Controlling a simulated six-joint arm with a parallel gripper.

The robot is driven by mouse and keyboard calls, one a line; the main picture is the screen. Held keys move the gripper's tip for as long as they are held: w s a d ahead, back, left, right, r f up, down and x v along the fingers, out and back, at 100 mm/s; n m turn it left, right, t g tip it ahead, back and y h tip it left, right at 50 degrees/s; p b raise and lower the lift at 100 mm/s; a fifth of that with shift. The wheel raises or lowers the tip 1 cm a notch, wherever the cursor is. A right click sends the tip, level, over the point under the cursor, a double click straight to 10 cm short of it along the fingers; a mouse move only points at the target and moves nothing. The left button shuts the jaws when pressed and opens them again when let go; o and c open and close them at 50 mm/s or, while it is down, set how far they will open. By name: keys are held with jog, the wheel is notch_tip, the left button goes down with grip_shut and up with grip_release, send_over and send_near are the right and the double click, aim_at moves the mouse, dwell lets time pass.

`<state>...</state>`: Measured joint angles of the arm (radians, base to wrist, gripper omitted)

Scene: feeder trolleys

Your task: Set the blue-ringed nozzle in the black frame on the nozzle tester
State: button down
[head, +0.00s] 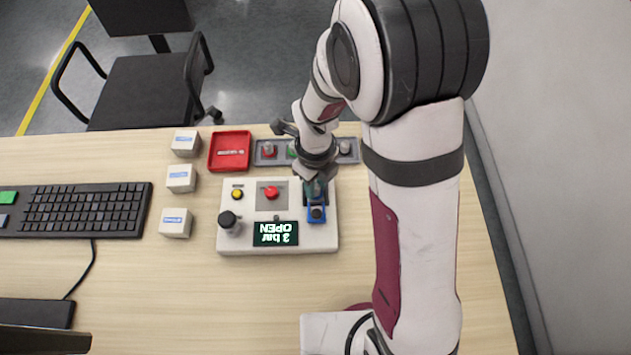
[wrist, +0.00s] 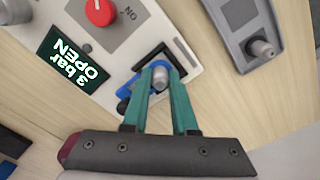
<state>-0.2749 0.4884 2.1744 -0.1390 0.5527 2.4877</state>
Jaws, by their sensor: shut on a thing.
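The nozzle tester (head: 235,188) is a white box on the desk, also in the wrist view (wrist: 150,28). The black frame (wrist: 152,54) sits at one end of its top, beside a blue part (wrist: 128,88) with a dark knob; the blue part also shows in the head view (head: 318,220). My gripper (wrist: 162,76) is shut on a nozzle (wrist: 160,75), whose grey top shows between the green fingers. Its coloured ring is hidden by the fingers. The nozzle is over or in the frame; I cannot tell if it is seated.
A grey rack (head: 357,158) with several nozzles lies behind the tester, beside a red tray (head: 230,137). The tester has a red knob (wrist: 100,12) and a display (head: 276,233) reading "3 bar OPEN". White boxes (head: 181,178) and a keyboard (head: 85,210) lie left.

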jog(key=shift+f, duration=0.15)
jog(key=c, duration=0.6)
grip_release()
notch_tip(320, 180, up, 16)
jog(key=shift+f, duration=0.1)
jog(key=s+d+n, duration=0.1)
jog(key=s+n, duration=0.5)
jog(key=n, duration=0.1)
jog(key=s+d+n+y, duration=0.1)
jog(key=s+d+n, duration=0.1)
jog(key=s+n, duration=0.4)
jog(key=s+d+r+n, duration=0.1)
jog(key=s+d+n, duration=0.1)
jog(key=s+n, duration=0.4)
jog(key=shift+s+d+r+n+y, duration=0.15)
jog(key=shift+n+y, duration=0.25)
jog(key=shift+n, duration=0.8)
